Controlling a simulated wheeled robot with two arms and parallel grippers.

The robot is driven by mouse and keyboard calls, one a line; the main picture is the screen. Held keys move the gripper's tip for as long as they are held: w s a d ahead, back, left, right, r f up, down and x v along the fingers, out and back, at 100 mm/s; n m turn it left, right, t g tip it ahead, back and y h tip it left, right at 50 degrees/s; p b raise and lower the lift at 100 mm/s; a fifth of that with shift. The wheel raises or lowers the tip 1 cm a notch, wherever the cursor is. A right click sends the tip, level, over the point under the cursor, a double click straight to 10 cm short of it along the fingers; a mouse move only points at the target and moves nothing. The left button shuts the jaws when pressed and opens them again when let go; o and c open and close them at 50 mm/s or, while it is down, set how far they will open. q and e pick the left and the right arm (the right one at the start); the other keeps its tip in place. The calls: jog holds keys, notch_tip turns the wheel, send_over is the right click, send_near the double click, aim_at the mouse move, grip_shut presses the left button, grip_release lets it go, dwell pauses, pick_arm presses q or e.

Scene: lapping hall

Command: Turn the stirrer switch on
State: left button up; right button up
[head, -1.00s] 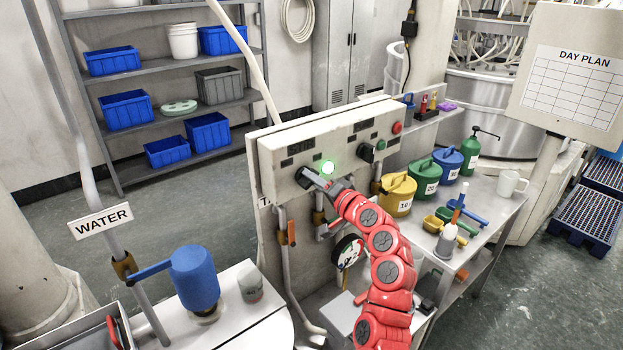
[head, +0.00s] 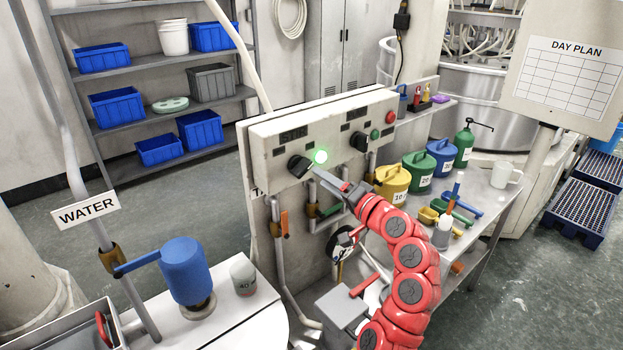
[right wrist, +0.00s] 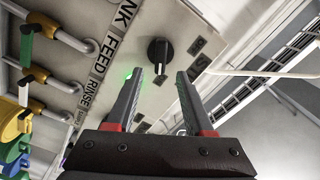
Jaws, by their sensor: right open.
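The stirrer switch, a black rotary knob (head: 299,166), is on the left part of the pale control box (head: 275,152), below a dark label that seems to read STIR. A green lamp (head: 320,157) glows just right of it. My right gripper (head: 315,173) is open and empty, just right of and below the knob, apart from it. In the right wrist view the knob (right wrist: 160,52) shows whole beyond the open fingertips (right wrist: 160,78), with nothing between them. The green lamp glows there too, beside the left finger. My left gripper is out of view.
A second black knob (head: 360,142) and a red button (head: 390,117) are farther right on the box. Pipes and valves hang below. Yellow (head: 392,184), green and blue cans stand on the right bench. A blue-topped device (head: 187,270) stands at the lower left.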

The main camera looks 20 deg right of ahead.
jog(key=b+v, duration=0.2)
jog(key=v, duration=0.7)
jog(key=shift+s+b, duration=0.15)
jog(key=shift+b, duration=0.15)
